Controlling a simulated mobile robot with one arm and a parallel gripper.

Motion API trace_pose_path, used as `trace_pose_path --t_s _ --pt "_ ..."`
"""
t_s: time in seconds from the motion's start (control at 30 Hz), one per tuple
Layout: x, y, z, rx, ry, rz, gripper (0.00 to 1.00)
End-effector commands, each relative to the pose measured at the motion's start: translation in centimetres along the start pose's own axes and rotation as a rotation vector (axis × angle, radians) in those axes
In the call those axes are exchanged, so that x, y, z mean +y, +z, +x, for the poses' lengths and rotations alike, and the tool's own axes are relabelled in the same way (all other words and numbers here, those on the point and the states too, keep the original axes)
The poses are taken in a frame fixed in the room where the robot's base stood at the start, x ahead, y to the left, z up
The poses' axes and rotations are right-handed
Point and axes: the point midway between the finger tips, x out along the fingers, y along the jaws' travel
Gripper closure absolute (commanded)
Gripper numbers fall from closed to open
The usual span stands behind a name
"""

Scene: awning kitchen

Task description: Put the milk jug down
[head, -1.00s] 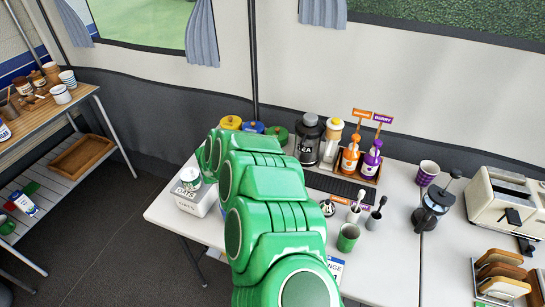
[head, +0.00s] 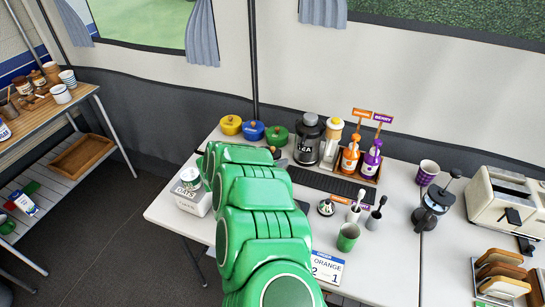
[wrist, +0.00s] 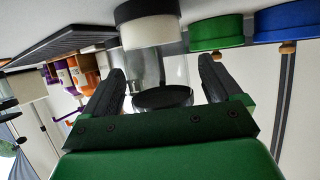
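My gripper (wrist: 162,70) is open in the wrist view, with its two dark fingers wide apart. A clear, shiny vessel (wrist: 174,70) with a dark disc at one end shows between and beyond the fingers. Small gaps seem to separate it from them. I cannot tell whether it is the milk jug or the tea jar. In the head view my green arm reaches over the table and hides most of my gripper. No milk jug can be made out for sure there.
On the white table (head: 385,262) the tea jar (head: 308,142) stands beside yellow (head: 231,125), blue (head: 251,131) and green (head: 277,135) lidded pots. Syrup bottles (head: 350,160), a green cup (head: 348,237), an oats box (head: 192,198) and an order card (head: 326,267) are nearby.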

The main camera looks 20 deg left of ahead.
Motion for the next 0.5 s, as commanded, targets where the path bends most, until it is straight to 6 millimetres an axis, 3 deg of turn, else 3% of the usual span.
trace_pose_path --t_s 0.37,0.5 --pt "0.0 -0.3 -0.2 -0.001 -0.001 0.0 0.08" --pt "-0.1 -0.3 -1.3 -0.002 -0.002 0.001 0.08"
